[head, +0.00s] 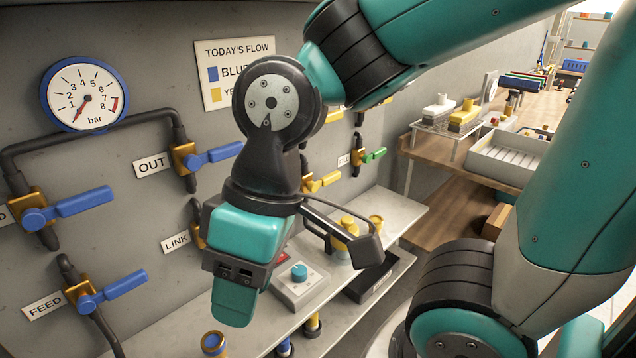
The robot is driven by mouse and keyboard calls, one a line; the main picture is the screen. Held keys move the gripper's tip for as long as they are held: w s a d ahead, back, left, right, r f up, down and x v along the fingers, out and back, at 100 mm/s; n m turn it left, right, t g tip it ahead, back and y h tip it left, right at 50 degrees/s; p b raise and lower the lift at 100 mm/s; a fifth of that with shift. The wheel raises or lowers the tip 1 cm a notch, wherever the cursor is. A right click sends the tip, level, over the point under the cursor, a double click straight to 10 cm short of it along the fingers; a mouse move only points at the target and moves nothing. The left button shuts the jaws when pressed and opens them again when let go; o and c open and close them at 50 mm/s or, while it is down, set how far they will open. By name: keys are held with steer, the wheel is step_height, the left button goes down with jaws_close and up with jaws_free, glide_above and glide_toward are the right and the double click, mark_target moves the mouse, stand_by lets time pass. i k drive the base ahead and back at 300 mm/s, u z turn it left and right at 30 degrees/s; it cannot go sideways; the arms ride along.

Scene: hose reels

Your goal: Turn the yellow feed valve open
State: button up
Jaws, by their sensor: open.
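Two yellow-handled valves show on the grey wall panel just right of my wrist: a lower one (322,182) and an upper one (335,115), partly covered by my arm. Their labels are hidden, so I cannot tell which is the yellow feed valve. The valve beside the FEED label (44,306) has a blue handle (125,284). My gripper (234,302) hangs pointing down in front of the panel, left of and nearer than the yellow handles. It is open, and I see nothing held in it. Its far side is hidden.
A pressure gauge (85,95) and more blue handles, including the OUT valve (215,155), are on the left. A green-handled valve (372,156) is further right. A shelf (310,270) below carries a control box (299,285). A wooden bench (455,165) stands beyond.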

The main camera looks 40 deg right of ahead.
mark_target(313, 187)
steer(key=u, duration=2.3)
steer(key=k, duration=0.6)
steer(key=z, duration=2.35)
